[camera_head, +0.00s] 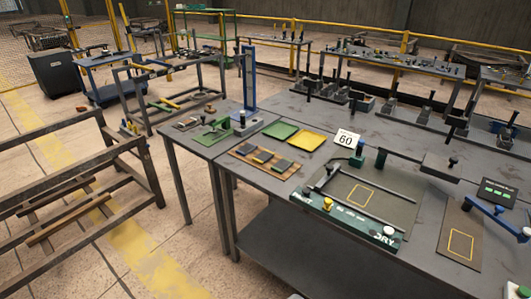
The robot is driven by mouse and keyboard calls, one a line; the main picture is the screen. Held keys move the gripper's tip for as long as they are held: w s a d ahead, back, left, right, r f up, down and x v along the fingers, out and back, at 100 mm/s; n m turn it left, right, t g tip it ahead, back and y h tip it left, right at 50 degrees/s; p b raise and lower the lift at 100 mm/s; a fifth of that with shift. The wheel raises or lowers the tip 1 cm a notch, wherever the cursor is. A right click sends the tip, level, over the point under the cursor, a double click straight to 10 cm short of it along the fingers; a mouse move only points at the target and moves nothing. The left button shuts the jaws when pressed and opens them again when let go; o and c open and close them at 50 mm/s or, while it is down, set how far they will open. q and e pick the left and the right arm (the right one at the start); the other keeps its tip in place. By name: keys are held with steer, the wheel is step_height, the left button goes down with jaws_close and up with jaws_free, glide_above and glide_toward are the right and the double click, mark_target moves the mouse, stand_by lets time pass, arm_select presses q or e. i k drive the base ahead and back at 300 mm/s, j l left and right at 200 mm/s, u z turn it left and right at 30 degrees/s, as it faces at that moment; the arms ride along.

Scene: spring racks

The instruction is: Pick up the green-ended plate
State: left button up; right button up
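A wooden board (238,155) on the middle table holds small dark plates (263,156) in a row. The plates are too small in the view for me to tell which one has a green end. A flat green tray (280,130) and a flat yellow tray (307,141) lie side by side just behind the board. Neither of my grippers is in view.
A fixture marked DRY (390,232) with rails stands on the near right of the table, behind it a white "60" sign (346,139).

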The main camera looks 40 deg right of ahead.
mark_target(283, 165)
steer(key=i+j+z, duration=0.15)
steer(key=i+z, duration=0.35)
steer(key=i+j+z, duration=0.5)
steer(key=i, duration=0.2)
steer(key=i+j+z, duration=0.85)
steer(key=j+z, duration=0.15)
steer(key=j, duration=0.3)
